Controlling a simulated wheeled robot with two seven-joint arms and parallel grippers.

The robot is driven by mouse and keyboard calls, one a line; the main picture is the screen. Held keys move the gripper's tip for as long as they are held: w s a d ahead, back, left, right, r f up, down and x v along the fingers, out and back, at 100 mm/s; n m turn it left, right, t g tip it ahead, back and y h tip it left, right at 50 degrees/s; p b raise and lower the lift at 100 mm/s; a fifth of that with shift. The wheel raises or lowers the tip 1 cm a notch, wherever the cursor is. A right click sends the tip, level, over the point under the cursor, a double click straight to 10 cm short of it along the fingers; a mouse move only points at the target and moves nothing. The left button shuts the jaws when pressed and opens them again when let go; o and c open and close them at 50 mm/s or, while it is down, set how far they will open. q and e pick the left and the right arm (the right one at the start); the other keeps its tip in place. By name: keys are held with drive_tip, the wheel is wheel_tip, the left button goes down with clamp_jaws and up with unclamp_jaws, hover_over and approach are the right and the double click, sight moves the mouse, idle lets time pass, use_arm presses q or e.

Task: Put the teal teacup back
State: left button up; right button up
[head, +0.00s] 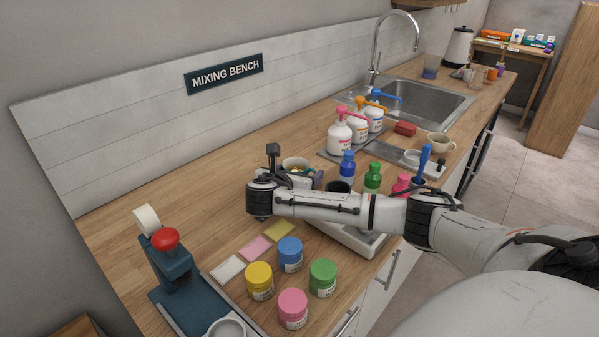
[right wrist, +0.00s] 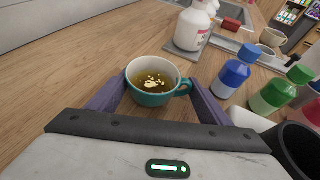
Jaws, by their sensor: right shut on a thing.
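The teal teacup (right wrist: 150,98) is upright, with a pale inside and brownish liquid with light flecks in it. My right gripper (right wrist: 155,88) is shut on it, with one purple finger on each side and the cup's handle at the right finger. In the head view the teacup (head: 295,161) shows just beyond my right gripper (head: 302,173), partly hidden by it. I cannot tell whether its base touches the counter. My left gripper is not in view.
Pump bottles (head: 340,132) stand behind the cup, and blue (head: 347,167) and green (head: 372,177) bottles stand to its right. Paint jars (head: 259,281) and a red-knobbed press (head: 168,262) are in front. A cream cup (head: 440,143) stands near the sink (head: 425,104). The counter left of the gripper is clear.

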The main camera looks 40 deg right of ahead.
drive_tip(key=shift+f, duration=0.1)
drive_tip(key=o, duration=1.2)
drive_tip(key=shift+o, duration=0.2)
drive_tip(key=shift+a+r, duration=0.15)
drive_tip(key=shift+r, duration=0.1)
drive_tip(key=v, duration=1.1)
drive_tip(key=shift+s+a+r, duration=0.2)
drive_tip(key=shift+s+a, duration=0.05)
